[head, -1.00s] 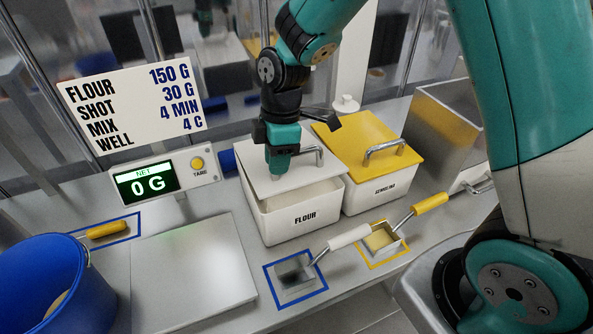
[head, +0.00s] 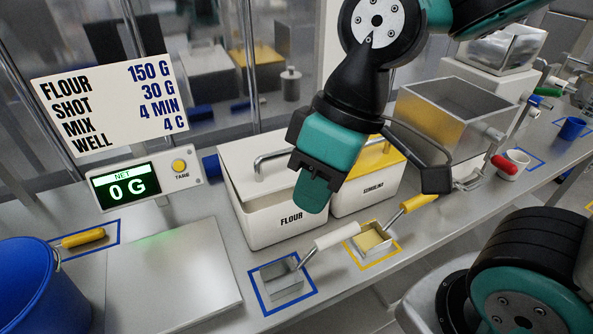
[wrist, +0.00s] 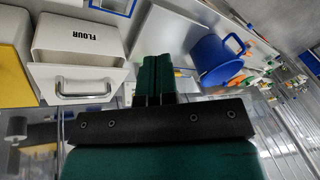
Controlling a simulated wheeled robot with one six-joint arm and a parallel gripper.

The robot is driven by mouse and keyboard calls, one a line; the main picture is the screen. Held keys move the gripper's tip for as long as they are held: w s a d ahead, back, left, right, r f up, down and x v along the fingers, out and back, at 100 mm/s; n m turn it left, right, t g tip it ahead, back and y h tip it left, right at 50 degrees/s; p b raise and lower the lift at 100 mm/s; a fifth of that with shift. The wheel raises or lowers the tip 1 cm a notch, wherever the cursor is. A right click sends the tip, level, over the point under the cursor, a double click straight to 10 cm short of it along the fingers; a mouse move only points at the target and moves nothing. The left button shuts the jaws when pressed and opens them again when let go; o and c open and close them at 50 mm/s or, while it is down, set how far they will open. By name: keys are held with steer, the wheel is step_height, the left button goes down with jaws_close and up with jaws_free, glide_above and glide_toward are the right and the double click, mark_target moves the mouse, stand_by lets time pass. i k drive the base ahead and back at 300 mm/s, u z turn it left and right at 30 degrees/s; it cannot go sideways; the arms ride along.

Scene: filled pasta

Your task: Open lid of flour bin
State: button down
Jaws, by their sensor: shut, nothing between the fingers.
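The white flour bin (head: 262,228) stands left of the semolina bin in the head view, its label facing front. Its white lid (head: 250,180) is on top, with a metal handle (head: 268,160) partly hidden behind my gripper. My gripper (head: 311,205) is shut and empty, pointing down in front of the bin's right part, apart from the handle. In the wrist view the shut fingers (wrist: 154,72) are beside the flour bin (wrist: 75,38), and the lid handle (wrist: 86,94) shows to their left.
The semolina bin (head: 360,196) with its yellow lid is close on the right. Scoops with white (head: 340,236) and yellow (head: 418,203) handles lie in front. A scale plate (head: 170,275) and blue bucket (head: 38,290) are left. A metal hopper (head: 450,120) is right.

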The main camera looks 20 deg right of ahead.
mark_target(257, 166)
steer(key=k, duration=1.2)
steer(key=u, duration=0.05)
steer(key=i, duration=0.8)
steer(key=z, duration=0.55)
